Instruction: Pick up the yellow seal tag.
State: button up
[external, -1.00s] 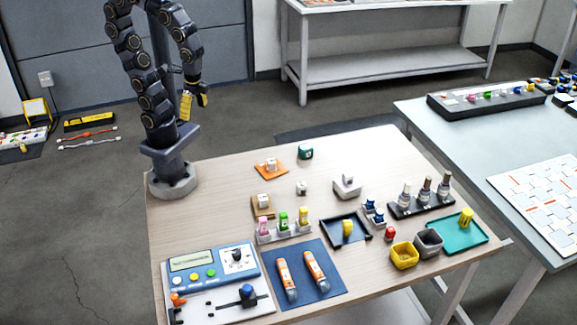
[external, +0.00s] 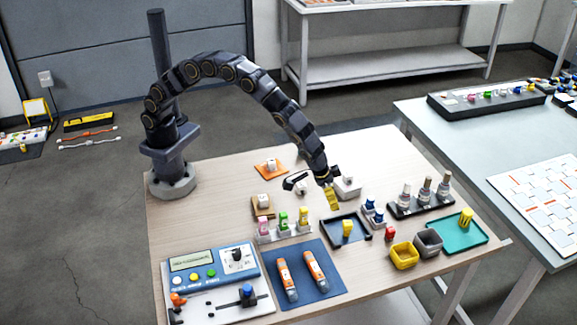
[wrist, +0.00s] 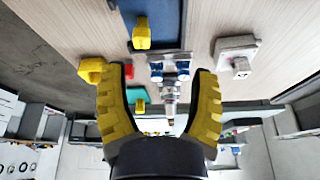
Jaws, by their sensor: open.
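Several small yellow pieces are in view, and I cannot tell for certain which is the seal tag. One yellow piece (external: 347,228) stands in a dark blue tray (external: 337,241); it shows at the top of the wrist view (wrist: 142,34). Another yellow piece (external: 303,215) sits in a small rack beside green and pink ones. A third yellow piece (external: 466,217) stands on a teal tray (external: 452,236). My gripper (external: 313,194) is above the table, behind the dark blue tray, with nothing between its yellow-padded fingers. They are wide apart in the wrist view (wrist: 160,73).
A white block (external: 347,186) is close to my gripper. Blue-topped pieces (external: 373,212), a red piece (external: 390,233), yellow (external: 404,256) and grey (external: 428,242) bins and a black bottle rack (external: 420,207) stand to the right. A control box (external: 213,270) is at front left.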

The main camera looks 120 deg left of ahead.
aim_at(348, 222)
jog(key=shift+n+t, duration=0.3)
jog(key=w+f, duration=0.1)
jog(key=f, duration=0.1)
jog(key=w+f, duration=0.1)
jog(key=f, duration=0.1)
jog(key=shift+w+d, duration=0.1)
jog(key=shift+w, duration=0.25)
jog(key=shift+w+x, duration=0.2)
jog(key=shift+x, duration=1.7)
jog(key=shift+w+x, duration=0.25)
jog(key=shift+x, duration=1.65)
jog(key=shift+d+r, duration=0.1)
jog(key=shift+c, duration=0.4)
jog(key=c, duration=0.8)
